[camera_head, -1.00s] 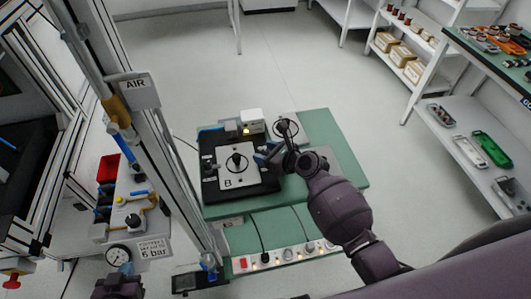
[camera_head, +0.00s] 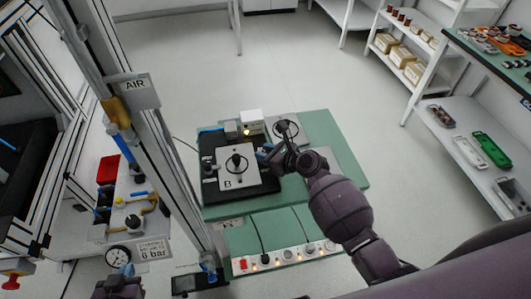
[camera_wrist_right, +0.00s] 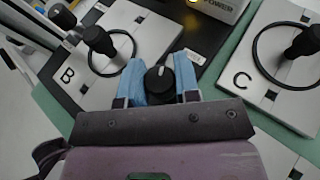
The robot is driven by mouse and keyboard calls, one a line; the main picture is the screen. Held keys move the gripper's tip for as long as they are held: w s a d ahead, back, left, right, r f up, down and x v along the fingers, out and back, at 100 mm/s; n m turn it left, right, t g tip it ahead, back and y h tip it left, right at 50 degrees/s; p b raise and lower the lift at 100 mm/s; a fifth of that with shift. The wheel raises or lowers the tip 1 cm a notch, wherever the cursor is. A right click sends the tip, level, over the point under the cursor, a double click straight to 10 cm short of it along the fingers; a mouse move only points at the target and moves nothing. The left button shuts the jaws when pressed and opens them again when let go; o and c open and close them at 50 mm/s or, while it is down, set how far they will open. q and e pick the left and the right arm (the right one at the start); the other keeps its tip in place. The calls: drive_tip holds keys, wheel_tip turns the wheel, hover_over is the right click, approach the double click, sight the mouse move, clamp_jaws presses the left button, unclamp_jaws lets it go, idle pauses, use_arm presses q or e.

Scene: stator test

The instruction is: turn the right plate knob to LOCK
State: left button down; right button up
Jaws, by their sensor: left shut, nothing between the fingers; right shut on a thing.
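The right plate knob (camera_wrist_right: 160,84) is black with a white pointer line. It sits on the black base beside plate B (camera_wrist_right: 140,35). In the wrist view the line points roughly up the picture. My right gripper (camera_wrist_right: 160,85) has its blue fingers closed on either side of this knob. In the head view my right gripper (camera_head: 266,156) is at the right edge of the black base (camera_head: 210,187) and hides the knob. The LOCK marking cannot be made out. My left gripper (camera_head: 125,270) is shut and empty at the bottom left, below the pressure gauge.
Plate B (camera_head: 238,178) and plate C (camera_head: 300,122) carry black posts with rings, close to my right gripper. A white power box (camera_head: 251,120) stands behind. A lit switch panel (camera_head: 284,256) is in front. The AIR post (camera_head: 170,150) rises at left.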

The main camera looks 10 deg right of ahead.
drive_tip(key=n+g+y+b, duration=0.1)
drive_tip(key=n+g+y, duration=0.2)
drive_tip(key=n+g, duration=0.1)
drive_tip(key=shift+f, duration=0.15)
drive_tip(key=n+g+b, duration=0.1)
drive_tip(key=n+g, duration=0.1)
drive_tip(key=n+g+y+b, duration=0.1)
drive_tip(key=n+g, duration=0.1)
drive_tip(key=g, duration=0.1)
drive_tip(key=shift+n+y, duration=0.3)
drive_tip(key=shift+n, duration=0.1)
drive_tip(key=n+g+b, duration=0.1)
drive_tip(key=n+g, duration=0.2)
drive_tip(key=g, duration=0.1)
drive_tip(key=shift+n, duration=0.3)
use_arm(q)
wheel_tip(320, 180, down, 8)
drive_tip(key=s+b, duration=0.1)
drive_tip(key=b, duration=0.1)
drive_tip(key=shift+r+g, duration=0.25)
drive_tip(key=shift+g, duration=0.05)
use_arm(e)
drive_tip(key=shift+n+g+h, duration=0.6)
drive_tip(key=shift+n+g, duration=0.8)
drive_tip(key=shift+g, duration=0.3)
use_arm(q)
drive_tip(key=shift+s+f, duration=0.15)
drive_tip(key=shift+s, duration=0.1)
use_arm(e)
drive_tip(key=shift+s, duration=0.1)
